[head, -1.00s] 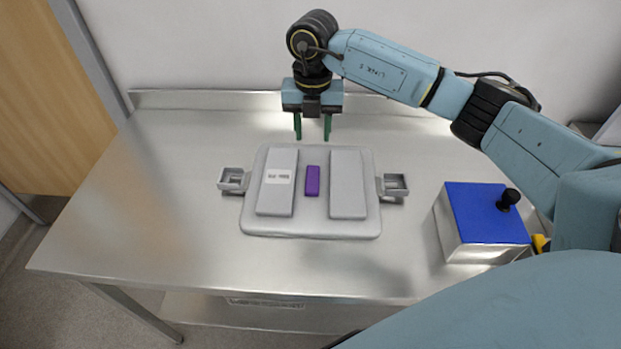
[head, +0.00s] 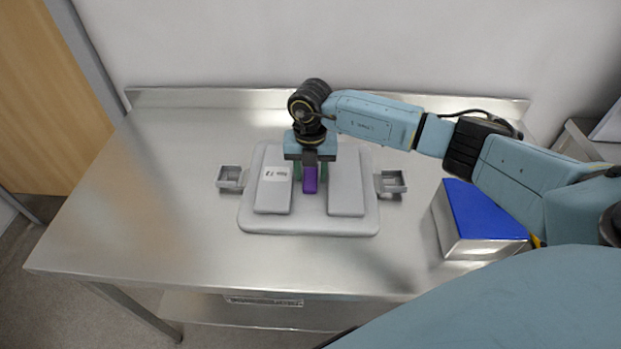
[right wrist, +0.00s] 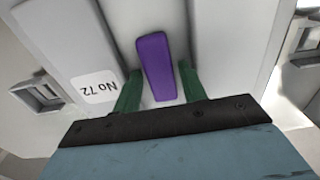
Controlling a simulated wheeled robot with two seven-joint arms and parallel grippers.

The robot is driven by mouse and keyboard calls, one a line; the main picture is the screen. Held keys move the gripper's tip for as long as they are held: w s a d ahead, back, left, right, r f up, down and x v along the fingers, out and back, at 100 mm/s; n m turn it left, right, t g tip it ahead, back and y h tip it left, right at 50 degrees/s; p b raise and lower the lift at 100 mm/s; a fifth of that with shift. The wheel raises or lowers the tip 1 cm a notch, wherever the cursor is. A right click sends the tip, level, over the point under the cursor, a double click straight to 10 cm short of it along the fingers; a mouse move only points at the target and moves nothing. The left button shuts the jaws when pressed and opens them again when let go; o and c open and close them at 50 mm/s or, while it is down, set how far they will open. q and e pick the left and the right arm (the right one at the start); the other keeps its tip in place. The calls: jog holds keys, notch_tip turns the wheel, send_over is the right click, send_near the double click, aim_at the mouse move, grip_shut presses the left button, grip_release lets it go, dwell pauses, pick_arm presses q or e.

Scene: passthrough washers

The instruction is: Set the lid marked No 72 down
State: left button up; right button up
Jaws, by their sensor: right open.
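The grey lid (head: 255,222) marked No 72 lies flat on the steel table. It has two raised pads, a purple grip block (head: 310,186) between them, and a white label (right wrist: 96,87) reading "No 72" on the left pad. My right gripper (head: 310,178) is over the lid's middle. In the right wrist view its green fingers (right wrist: 158,88) are open, one on each side of the purple block (right wrist: 157,65), with small gaps showing. My left gripper is not in view.
Grey brackets stand at the lid's left side (head: 230,178) and right side (head: 391,182). A metal box with a blue top (head: 480,215) is at the right of the table. The table's left part (head: 150,200) is clear.

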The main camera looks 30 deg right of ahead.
grip_shut()
jog(key=shift+w+r, duration=0.1)
jog(key=shift+r, duration=0.05)
